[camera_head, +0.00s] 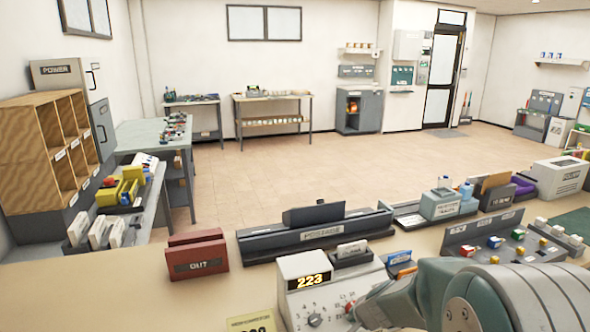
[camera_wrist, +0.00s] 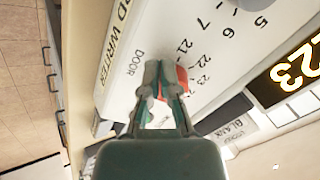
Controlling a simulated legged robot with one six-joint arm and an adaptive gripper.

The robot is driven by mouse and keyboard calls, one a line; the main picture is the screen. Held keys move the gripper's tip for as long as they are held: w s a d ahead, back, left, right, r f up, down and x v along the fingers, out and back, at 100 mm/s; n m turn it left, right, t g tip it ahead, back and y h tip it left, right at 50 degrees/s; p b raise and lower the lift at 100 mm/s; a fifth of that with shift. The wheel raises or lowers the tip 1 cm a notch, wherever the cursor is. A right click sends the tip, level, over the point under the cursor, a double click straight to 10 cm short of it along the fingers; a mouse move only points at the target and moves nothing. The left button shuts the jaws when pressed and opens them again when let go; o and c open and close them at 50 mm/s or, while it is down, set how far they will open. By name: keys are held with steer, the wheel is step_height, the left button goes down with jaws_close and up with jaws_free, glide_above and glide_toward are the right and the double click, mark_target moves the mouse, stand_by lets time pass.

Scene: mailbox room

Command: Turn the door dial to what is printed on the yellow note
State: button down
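In the wrist view the label DOOR stands beside my gripper (camera_wrist: 164,68), whose fingertips lie close together over the dial. A red part of the door dial (camera_wrist: 183,78) shows just right of the fingers, near the printed 21, 22 and 23. The fingers hide the rest, so I cannot tell whether they clamp it. The yellow note (camera_head: 250,323) is cut off at the bottom edge; its number is not readable.
A second, dark dial (camera_head: 314,320) sits left of the door dial, with numbers around it. A card holder marked BLANK (camera_wrist: 228,130) is close right of my gripper. A red OUT tray (camera_head: 196,256) and a long grey rack (camera_head: 318,234) stand behind on the counter.

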steer(key=shift+s+f, duration=0.1)
steer(key=shift+s, duration=0.05)
steer(key=shift+s+a, duration=0.1)
steer(key=shift+s, duration=0.05)
steer(key=v, duration=0.6)
steer(key=shift+f, duration=0.1)
stand_by(0.3)
steer(key=shift+w+a+f, duration=0.45)
steer(key=shift+w+f, duration=0.15)
steer(key=shift+w, duration=0.2)
steer(key=shift+w+a+f, duration=0.45)
steer(key=shift+w+f, duration=0.2)
steer(key=shift+w, duration=0.15)
steer(key=shift+w+a+f, duration=0.45)
steer(key=shift+w+f, duration=0.15)
steer(key=shift+w, duration=0.2)
steer(key=shift+w+d+r, duration=0.1)
steer(key=shift+w+d, duration=0.05)
steer(key=shift+d, duration=0.15)
